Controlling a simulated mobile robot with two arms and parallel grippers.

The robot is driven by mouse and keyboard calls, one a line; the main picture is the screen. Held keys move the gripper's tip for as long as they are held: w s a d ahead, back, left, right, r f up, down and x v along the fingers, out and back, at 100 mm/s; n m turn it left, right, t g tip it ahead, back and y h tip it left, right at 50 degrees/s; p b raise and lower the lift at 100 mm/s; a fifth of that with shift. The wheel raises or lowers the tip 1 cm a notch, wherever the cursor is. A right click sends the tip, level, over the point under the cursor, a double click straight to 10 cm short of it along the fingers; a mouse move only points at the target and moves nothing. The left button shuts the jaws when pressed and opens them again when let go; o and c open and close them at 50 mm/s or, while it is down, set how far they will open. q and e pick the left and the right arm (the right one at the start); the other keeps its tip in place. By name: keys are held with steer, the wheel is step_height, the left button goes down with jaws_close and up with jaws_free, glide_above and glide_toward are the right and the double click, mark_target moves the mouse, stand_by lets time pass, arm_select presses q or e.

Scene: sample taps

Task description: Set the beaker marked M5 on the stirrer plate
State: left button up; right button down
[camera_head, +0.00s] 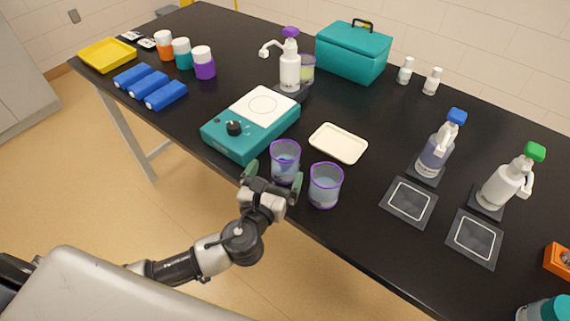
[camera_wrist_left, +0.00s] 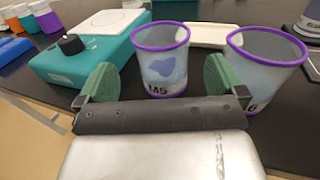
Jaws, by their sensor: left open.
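The beaker marked M5 (camera_wrist_left: 161,65) has a purple rim and stands upright on the black table; in the head view it is the left of two purple-rimmed beakers (camera_head: 285,162). My left gripper (camera_head: 273,176) is open, with its green fingertips on either side of the M5 beaker's near side; I cannot tell whether they touch it. The fingers also show in the left wrist view (camera_wrist_left: 161,80). The stirrer plate (camera_head: 217,138) is a teal box with a white square top and black knob, just left of the beaker. Its top (camera_head: 264,105) is empty. My right gripper is not in view.
A second beaker (camera_head: 325,186) stands close right of M5; its mark is partly hidden by my right finger in the left wrist view. A cream tray (camera_head: 338,143) lies behind them. A white pump bottle (camera_head: 289,72) stands behind the stirrer. Two dark pads (camera_head: 409,202) lie right.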

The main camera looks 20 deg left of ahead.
mark_target(280, 167)
arm_select(q)
steer(key=w, duration=0.5)
steer(key=shift+w+d+f+p, duration=0.2)
steer(key=shift+d+p, duration=0.05)
steer(key=shift+p, duration=0.15)
steer(key=c, duration=0.9)
steer(key=shift+c, duration=1.2)
steer(key=shift+r, duration=0.1)
